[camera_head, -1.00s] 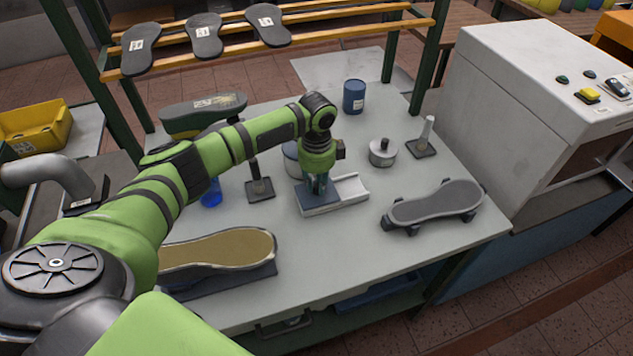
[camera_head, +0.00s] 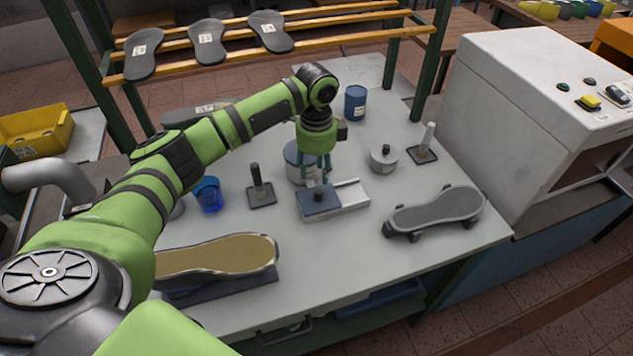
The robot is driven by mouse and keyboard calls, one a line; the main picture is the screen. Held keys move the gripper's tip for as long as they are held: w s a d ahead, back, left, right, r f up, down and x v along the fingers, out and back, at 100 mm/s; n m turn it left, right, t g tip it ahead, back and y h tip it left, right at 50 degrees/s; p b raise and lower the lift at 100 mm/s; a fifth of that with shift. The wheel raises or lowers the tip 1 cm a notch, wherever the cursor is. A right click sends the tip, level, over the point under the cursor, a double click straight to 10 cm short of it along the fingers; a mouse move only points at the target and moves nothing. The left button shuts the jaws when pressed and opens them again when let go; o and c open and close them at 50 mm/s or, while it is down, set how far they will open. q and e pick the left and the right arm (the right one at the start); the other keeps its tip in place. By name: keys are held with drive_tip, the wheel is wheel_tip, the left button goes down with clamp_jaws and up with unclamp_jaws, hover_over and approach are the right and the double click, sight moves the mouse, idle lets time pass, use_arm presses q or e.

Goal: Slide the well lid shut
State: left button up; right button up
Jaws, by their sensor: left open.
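The well (camera_head: 352,198) is a low, pale rectangular box in the middle of the table. Its dark blue-grey lid (camera_head: 305,204) with a short dark knob (camera_head: 319,193) covers the left part. The right part of the well shows open and pale. My left gripper (camera_head: 316,180) is open and empty, pointing down just above and behind the knob, apart from it as far as I can tell. My right gripper is not in view.
A pale pot (camera_head: 293,165) stands behind the gripper. A blue cup (camera_head: 208,194) and a dark upright post (camera_head: 256,186) stand left. A gold-topped sole form (camera_head: 215,257) lies in front.

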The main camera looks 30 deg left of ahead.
use_arm(q)
drive_tip(key=shift+r, duration=2.3)
